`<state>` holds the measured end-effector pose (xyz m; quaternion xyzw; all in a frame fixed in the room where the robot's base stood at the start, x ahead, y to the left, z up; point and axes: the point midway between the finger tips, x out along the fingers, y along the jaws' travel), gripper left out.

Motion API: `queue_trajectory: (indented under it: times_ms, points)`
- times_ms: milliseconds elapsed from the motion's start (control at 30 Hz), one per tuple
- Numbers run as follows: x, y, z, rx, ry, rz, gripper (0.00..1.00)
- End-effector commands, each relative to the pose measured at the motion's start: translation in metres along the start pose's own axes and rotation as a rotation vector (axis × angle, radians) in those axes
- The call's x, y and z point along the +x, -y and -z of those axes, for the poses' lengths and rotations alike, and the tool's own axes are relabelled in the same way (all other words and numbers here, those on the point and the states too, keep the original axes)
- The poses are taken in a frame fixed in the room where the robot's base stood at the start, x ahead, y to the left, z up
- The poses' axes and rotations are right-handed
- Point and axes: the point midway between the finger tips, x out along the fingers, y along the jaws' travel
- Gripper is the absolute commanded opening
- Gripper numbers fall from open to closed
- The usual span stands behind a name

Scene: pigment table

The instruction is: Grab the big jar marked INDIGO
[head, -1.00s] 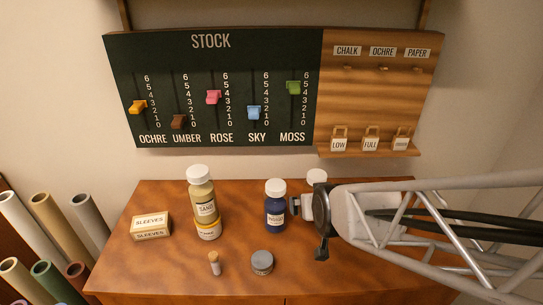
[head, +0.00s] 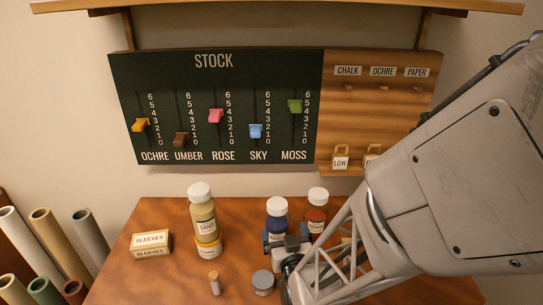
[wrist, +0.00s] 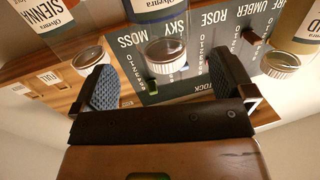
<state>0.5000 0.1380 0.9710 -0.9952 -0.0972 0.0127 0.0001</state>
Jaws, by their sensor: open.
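A dark blue jar with a white cap (head: 277,207) stands on the table; its label is mostly hidden by my gripper in the head view, so I cannot read its name now. My gripper (head: 284,244) is in front of this jar, low at its body. In the wrist view, which is upside down, my gripper (wrist: 162,72) is open, with blue padded fingers apart. The blue jar (wrist: 158,22) appears between and beyond the fingers, its cap toward the picture's middle. Nothing is held, and I cannot tell whether a finger touches the jar.
A red-brown SIENNA jar (head: 316,216) stands close right of the blue jar. A grey-lidded pot (head: 262,284), a corked vial (head: 214,282) and SLEEVES boxes (head: 151,244) stand nearby.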

Motion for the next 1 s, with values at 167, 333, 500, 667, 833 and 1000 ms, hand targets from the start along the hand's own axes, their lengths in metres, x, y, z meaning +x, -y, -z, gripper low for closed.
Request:
queue_trajectory:
  times_ms: [167, 333, 500, 667, 833, 1000]
  points:
    - [-0.002, 0.002, -0.002, -0.002, -0.025, 0.001, 1.00]
    - [-0.002, 0.002, -0.002, -0.003, -0.026, 0.001, 1.00]
    - [-0.002, 0.002, -0.002, -0.003, -0.026, 0.001, 1.00]
    - [0.004, 0.002, -0.002, -0.003, -0.025, 0.001, 1.00]
    - [0.016, 0.002, -0.002, -0.003, -0.026, 0.001, 1.00]
    - [0.024, 0.002, -0.002, -0.003, -0.025, 0.001, 1.00]
